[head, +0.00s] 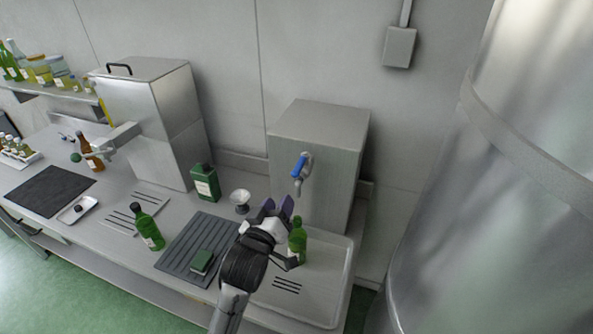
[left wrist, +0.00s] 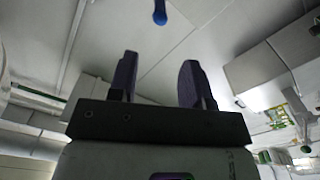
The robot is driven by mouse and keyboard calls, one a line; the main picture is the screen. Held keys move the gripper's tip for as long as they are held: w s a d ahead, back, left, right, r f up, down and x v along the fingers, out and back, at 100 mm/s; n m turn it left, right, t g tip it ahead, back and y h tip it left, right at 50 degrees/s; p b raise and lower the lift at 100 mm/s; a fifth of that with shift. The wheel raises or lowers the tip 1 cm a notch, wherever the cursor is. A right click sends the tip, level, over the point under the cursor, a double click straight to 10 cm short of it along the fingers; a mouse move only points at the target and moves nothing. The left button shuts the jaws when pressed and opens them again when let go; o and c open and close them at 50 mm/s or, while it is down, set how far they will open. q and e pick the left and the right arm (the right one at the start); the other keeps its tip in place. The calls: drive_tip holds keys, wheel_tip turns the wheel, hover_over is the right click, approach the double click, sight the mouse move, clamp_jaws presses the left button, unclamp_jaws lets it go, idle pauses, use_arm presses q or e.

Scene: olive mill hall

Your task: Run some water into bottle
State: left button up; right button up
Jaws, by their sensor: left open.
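A green glass bottle (head: 298,246) stands upright on the pale drip tray (head: 318,296), roughly below the tap spout (head: 297,188). My arm hides part of its left side. The tap has a blue lever (head: 299,167) and sits on the front of a grey metal box (head: 322,135). My left gripper (head: 277,206) is open and empty, its purple fingers pointing up, below and left of the tap and apart from it. In the left wrist view the open fingers (left wrist: 160,82) have nothing between them, and the blue lever (left wrist: 160,12) shows beyond their tips.
A second green bottle (head: 148,228) stands left of a dark ribbed mat (head: 178,262) with a green sponge (head: 202,262). A green canister (head: 205,182) and a small white funnel (head: 240,200) stand behind. A large metal tank (head: 520,190) fills the right side.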

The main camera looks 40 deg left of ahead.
sight(293, 176)
use_arm(q)
drive_tip(key=p+x, duration=0.2)
drive_tip(key=x, duration=1)
drive_tip(key=shift+w+a, duration=0.3)
drive_tip(key=shift+w, duration=0.35)
clamp_jaws()
